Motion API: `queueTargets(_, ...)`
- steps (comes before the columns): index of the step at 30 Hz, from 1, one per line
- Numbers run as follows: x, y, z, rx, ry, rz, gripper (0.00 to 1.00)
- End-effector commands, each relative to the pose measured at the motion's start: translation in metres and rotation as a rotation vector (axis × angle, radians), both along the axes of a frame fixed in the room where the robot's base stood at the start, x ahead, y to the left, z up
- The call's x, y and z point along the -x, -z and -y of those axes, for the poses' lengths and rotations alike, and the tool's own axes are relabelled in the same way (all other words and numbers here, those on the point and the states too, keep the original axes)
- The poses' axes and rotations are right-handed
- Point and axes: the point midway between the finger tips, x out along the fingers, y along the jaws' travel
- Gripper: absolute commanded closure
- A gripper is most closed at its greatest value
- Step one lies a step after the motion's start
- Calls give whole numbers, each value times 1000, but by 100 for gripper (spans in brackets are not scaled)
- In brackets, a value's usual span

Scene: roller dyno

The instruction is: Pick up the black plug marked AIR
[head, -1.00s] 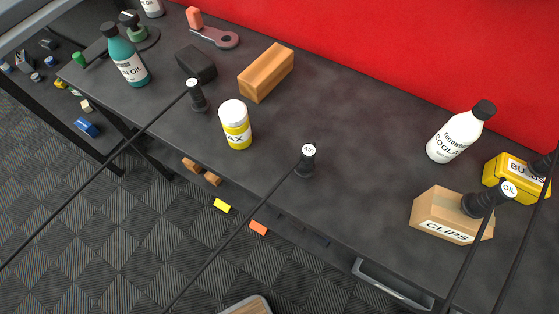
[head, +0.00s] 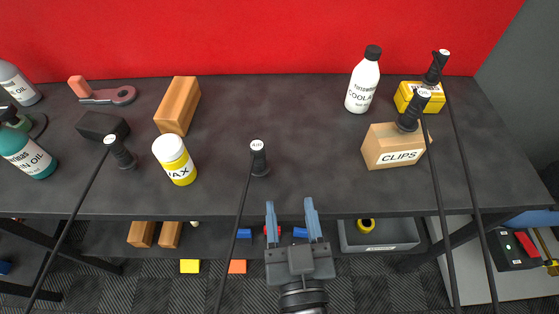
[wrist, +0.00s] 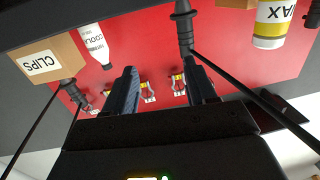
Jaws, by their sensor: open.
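The black plug marked AIR (head: 259,160) stands upright on the dark bench top, with a round white label on its top and a black cable running down over the front edge. My gripper (head: 291,206) is open and empty, in front of the bench edge, below and a little right of the plug in the head view. In the wrist view my gripper's two fingers (wrist: 164,84) stand apart with nothing between them. A black ribbed plug (wrist: 184,25) with a cable shows there just above the fingers; its label is not visible.
A wax bottle (head: 175,160) and another black plug (head: 121,153) stand left of the AIR plug. Bench around the AIR plug is clear.

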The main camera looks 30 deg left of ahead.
Motion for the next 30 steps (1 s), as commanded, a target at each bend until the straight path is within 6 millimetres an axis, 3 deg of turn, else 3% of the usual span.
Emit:
queueTargets(1, -5, -3, -18, -2, -24, 18, 44)
queueTargets(3, -9, -8, -37, -3, -45, 31, 44)
queueTargets(6, -11, -12, -53, -6, -64, 43, 44)
queueTargets(30, -70, -18, -110, -5, -70, 49, 44)
